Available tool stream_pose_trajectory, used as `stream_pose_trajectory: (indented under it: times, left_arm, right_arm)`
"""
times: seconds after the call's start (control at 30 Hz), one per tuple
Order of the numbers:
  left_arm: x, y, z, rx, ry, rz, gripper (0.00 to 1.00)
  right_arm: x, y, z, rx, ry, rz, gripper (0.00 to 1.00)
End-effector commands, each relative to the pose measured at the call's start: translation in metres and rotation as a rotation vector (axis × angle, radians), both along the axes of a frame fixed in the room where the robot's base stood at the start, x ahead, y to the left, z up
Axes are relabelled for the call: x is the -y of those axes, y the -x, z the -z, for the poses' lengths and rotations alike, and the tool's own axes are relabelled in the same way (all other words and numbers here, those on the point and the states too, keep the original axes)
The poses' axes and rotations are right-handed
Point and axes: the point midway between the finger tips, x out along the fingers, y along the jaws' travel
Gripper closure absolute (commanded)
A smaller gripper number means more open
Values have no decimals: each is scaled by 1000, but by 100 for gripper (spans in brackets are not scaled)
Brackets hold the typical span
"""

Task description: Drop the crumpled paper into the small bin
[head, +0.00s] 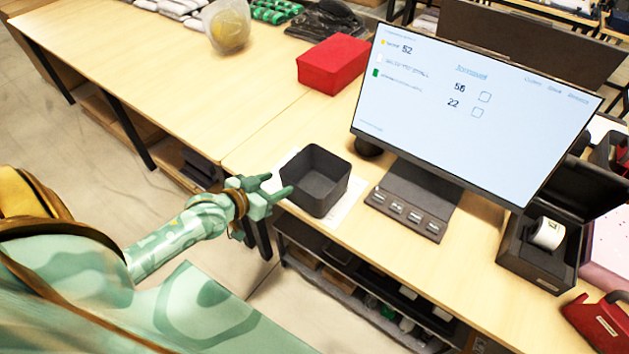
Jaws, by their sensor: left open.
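The small bin (318,197) is a dark grey, open-topped square box on the light wood table. It stands upright on a white sheet near the front edge, and no paper shows in the part of its inside that I can see. My left gripper (279,185) is open just left of the bin, with its fingers pointing towards the bin's near left side. Nothing shows between the fingers. I cannot tell whether they touch the bin. I see no crumpled paper in this view. My right gripper is not in view.
A monitor (475,110) stands right of the bin, behind a dark panel (415,200). A red box (333,63) lies farther back. A black box (540,250) holds a white roll at the right. The table (180,75) is largely clear at the left.

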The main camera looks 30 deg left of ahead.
Motion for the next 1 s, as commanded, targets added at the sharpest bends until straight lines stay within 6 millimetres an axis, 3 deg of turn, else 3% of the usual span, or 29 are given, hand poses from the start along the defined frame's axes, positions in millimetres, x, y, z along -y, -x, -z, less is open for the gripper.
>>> stream_pose_trajectory:
  times: [0.1, 0.3, 0.8, 0.87, 0.97, 1.0]
  left_arm:
    - [-3, 23, -10, -3, 1, 1, 47]
    - [-6, 40, -16, -1, 0, 0, 47]
    - [-7, 42, -15, -3, -15, 2, 47]
    - [-15, 45, -4, -25, -44, -5, 47]
    - [-35, 63, 38, -113, -114, -29, 47]
    - [-44, 75, 63, -166, -144, -43, 47]
  right_arm:
    - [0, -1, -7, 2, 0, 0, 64]
    - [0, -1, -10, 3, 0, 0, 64]
    - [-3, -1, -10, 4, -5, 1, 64]
    - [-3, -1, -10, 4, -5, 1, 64]
    - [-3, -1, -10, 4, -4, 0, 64]
    - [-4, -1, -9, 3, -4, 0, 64]
